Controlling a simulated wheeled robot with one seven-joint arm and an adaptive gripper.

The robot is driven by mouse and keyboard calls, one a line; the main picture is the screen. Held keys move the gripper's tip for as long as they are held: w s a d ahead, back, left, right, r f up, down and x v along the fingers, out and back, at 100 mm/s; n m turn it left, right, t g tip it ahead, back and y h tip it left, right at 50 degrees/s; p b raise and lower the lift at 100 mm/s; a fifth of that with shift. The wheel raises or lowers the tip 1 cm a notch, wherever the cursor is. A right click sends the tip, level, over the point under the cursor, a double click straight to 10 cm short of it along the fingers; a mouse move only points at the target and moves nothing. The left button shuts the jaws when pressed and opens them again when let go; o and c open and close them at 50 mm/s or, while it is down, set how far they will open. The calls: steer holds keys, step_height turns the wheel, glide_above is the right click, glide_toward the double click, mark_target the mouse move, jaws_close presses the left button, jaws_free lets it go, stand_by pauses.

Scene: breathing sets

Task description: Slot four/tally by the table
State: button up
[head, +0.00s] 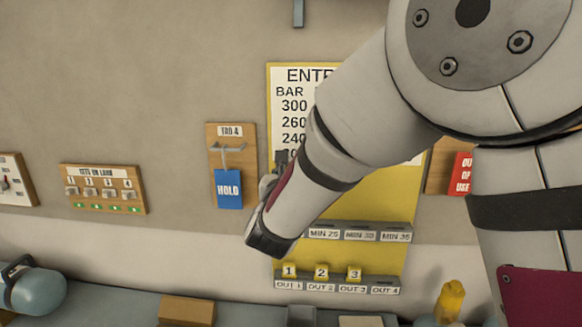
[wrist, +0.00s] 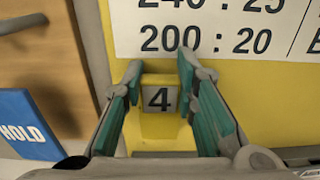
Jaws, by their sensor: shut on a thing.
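A yellow tally marked 4 (wrist: 160,100) is between the teal-padded fingers of my gripper (wrist: 159,70) in the wrist view. The gripper is shut on it, in front of the yellow board (head: 378,200) and just below the "200 : 20" line. In the head view my forearm covers most of the gripper and the tally. Tallies 1 (head: 289,270), 2 (head: 321,272) and 3 (head: 354,274) stand in the OUT 1, OUT 2 and OUT 3 slots of the lower rail. The OUT 4 slot (head: 385,286) at its right end is empty.
An upper rail of MIN slots (head: 360,234) crosses the board above the OUT rail. A blue HOLD tag (head: 229,188) hangs on a wooden plaque left of my gripper. A red tag (head: 461,173) hangs at the right. A yellow bottle-like object (head: 450,302) stands on the table.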

steer(key=shift+w, duration=0.15)
stand_by(0.4)
steer(key=shift+f+b, duration=1.45)
steer(key=shift+f, duration=1.45)
steer(key=shift+b, duration=0.85)
steer(key=shift+f+b, duration=1.5)
steer(key=shift+f, duration=0.65)
steer(key=o, duration=1)
steer(key=shift+c, duration=0.2)
steer(key=s, duration=1.2)
steer(key=shift+a, duration=0.25)
